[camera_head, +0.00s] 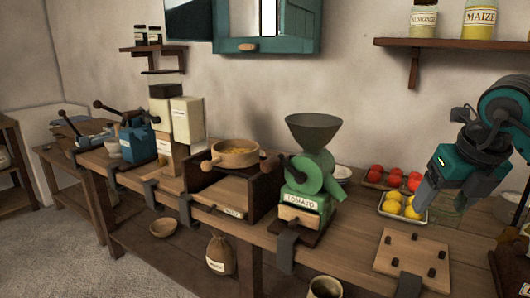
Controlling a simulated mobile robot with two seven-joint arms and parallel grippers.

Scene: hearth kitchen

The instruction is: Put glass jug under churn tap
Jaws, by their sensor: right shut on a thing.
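My right gripper (444,200) is at the right, reaching down above the far right of the workbench, close to the tray of lemons. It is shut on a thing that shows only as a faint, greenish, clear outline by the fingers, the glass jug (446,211). Much of the jug is hidden or too faint to make out. A churn with a tap cannot be told for certain; a blue machine (137,142) and a cream boxy machine (186,119) stand at the left of the bench, far from the gripper. My left gripper is not in view.
A green tomato mill (308,183) with a dark funnel stands mid-bench. Left of it is a pan (236,153) on a wooden stand. Trays of tomatoes (385,178) and lemons (402,207) lie at the right. A pegged board (412,254) lies in front.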

